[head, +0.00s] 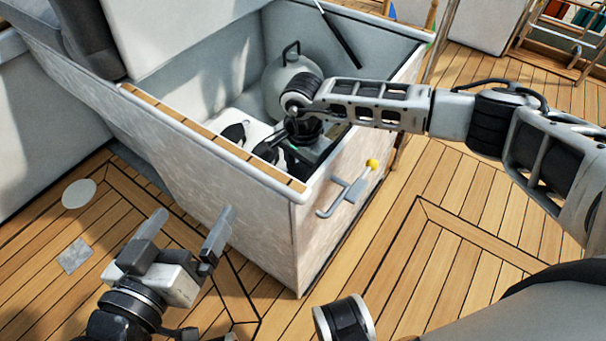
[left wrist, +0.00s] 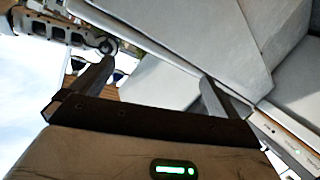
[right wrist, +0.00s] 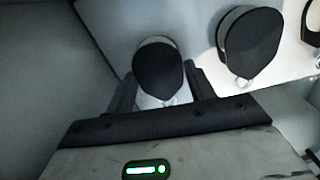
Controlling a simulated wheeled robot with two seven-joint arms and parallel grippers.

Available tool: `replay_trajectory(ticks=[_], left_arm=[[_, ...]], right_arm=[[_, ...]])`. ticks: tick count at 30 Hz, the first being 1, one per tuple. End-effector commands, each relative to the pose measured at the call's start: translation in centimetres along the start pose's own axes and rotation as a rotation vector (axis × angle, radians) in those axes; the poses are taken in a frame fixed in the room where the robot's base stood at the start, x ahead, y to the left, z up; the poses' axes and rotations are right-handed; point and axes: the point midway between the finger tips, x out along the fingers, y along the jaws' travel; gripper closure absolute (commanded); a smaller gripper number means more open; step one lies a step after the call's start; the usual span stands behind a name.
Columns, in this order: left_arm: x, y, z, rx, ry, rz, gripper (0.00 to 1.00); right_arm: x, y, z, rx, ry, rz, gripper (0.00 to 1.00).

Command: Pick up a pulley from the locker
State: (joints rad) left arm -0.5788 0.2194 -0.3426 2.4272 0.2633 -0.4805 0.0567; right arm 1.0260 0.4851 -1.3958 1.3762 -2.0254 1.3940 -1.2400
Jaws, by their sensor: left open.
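The open locker (head: 160,112) has pale walls and a wood-slatted rim. In the right wrist view a black-and-white pulley (right wrist: 157,68) sits between the fingers of my right gripper (right wrist: 160,84). The fingers are drawn in against its two sides, and a small metal ring shows at its near end. A second pulley (right wrist: 250,45) lies beside it on a white surface, and part of a third (right wrist: 313,22) is cut off at the right edge. In the head view my right gripper reaches down inside the locker, its fingertips hard to make out. My left gripper (head: 188,238) is open and empty outside the locker.
A rounded grey object with a black handle (head: 285,75) stands in the locker behind my right wrist. A dark rod (head: 340,38) leans at the back. The plank deck (head: 400,255) is clear at right.

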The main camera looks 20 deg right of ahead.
Motion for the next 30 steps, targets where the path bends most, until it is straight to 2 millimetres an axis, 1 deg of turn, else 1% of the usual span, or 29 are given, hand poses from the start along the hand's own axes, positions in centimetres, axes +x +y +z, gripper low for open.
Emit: replay_trajectory(ticks=[1, 2, 3, 10, 13, 17, 19, 24, 27, 29, 30], left_arm=[[0.0, 0.0, 0.0, 0.0, 0.0, 0.0, 0.0], [0.0, 0.0, 0.0, 0.0, -0.001, -0.001, 0.0], [0.0, 0.0, 0.1, 0.0, -0.001, -0.001, 0.0], [0.0, 0.0, 0.2, -0.001, -0.006, -0.002, 0.0], [-0.1, 0.0, 0.1, 0.004, -0.008, -0.005, 0.0], [-0.3, 0.0, -0.3, 0.026, -0.017, -0.016, 0.0], [-0.4, -0.1, -0.4, 0.044, -0.027, -0.027, 0.0], [-0.6, -0.5, 0.5, 0.083, -0.068, -0.051, 0.0], [-0.7, -0.9, 1.3, 0.093, -0.107, -0.06, 0.0], [-0.8, -0.9, 1.1, 0.094, -0.118, -0.067, 0.0], [-0.9, -0.9, 0.7, 0.094, -0.127, -0.074, 0.0]], right_arm=[[0.0, 0.0, 0.0, 0.0, 0.0, 0.0, 0.61], [0.0, 0.0, 0.0, 0.0, 0.0, 0.0, 0.69], [0.0, 0.0, 0.0, 0.0, 0.0, 0.0, 0.74], [-0.1, 0.0, -0.1, 0.001, 0.0, -0.001, 0.74], [-0.9, -0.1, -0.1, 0.001, 0.001, -0.003, 0.74], [-3.1, -0.1, -0.1, 0.001, 0.002, -0.005, 0.74], [-4.7, -0.1, -0.1, 0.001, 0.001, -0.006, 0.74], [-7.9, -0.1, -0.1, 0.001, 0.002, -0.003, 0.74], [-9.4, 0.0, -0.1, -0.002, 0.001, -0.003, 0.74], [-10.4, 0.1, 0.0, -0.013, 0.0, -0.001, 0.74], [-11.3, 0.3, 0.0, -0.028, -0.003, -0.001, 0.74]])
